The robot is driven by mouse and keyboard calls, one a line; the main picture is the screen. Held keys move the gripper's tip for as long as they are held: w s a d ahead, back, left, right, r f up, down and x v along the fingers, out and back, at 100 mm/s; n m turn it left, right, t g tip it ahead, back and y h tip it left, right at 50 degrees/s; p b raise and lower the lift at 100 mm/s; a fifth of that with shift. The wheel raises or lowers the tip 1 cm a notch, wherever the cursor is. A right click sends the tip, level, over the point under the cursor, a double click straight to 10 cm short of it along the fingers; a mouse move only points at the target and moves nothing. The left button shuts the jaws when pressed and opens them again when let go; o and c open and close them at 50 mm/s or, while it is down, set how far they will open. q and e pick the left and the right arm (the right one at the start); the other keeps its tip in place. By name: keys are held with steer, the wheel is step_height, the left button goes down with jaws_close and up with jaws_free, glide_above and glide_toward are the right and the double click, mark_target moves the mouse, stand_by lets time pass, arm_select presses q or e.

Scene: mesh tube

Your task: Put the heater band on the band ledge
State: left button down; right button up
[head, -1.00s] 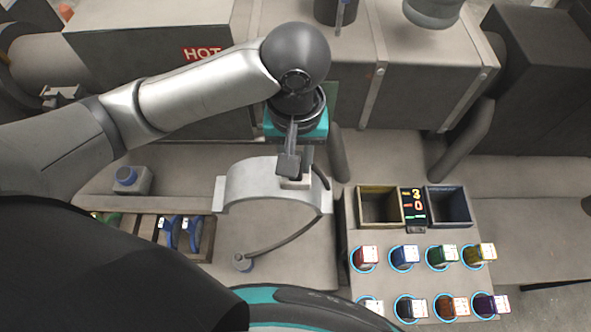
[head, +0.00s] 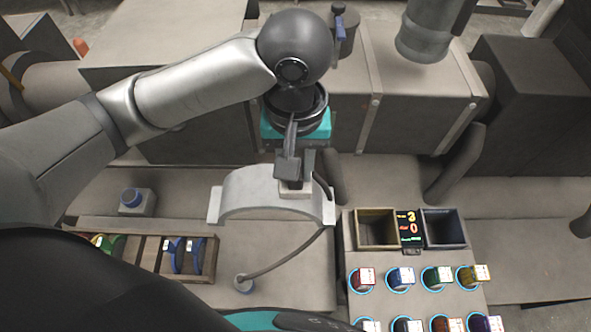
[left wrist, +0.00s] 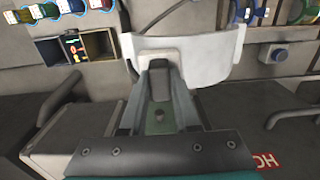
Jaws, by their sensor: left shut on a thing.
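The heater band is a pale grey half-ring (head: 243,193) with a flat tab at each end and a block on its top. My left gripper (head: 295,166) is shut on that block and holds the band arch-up over the grey bench. In the left wrist view the band (left wrist: 205,52) lies across the fingertips (left wrist: 159,75). I cannot tell which surface is the band ledge. My right gripper is not in view.
A wooden rack (head: 150,262) with coloured bands stands at the left, a blue-button box (head: 137,202) behind it. At the right are two open bins (head: 376,243), a small display (head: 411,232) and several coloured spools. Large grey machine housings (head: 415,100) stand behind.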

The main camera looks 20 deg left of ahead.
arm_select(q)
steer(key=shift+r, duration=1.9)
steer(key=w+a+f+m+b, duration=0.1)
steer(key=w+a+f+b, duration=0.1)
steer(key=f+b, duration=0.9)
steer(key=w+a+f+m+b, duration=0.2)
steer(key=a+f+b, duration=0.3)
steer(key=f+b, duration=0.6)
steer(key=shift+w+b, duration=0.3)
steer(key=shift+b, duration=0.7)
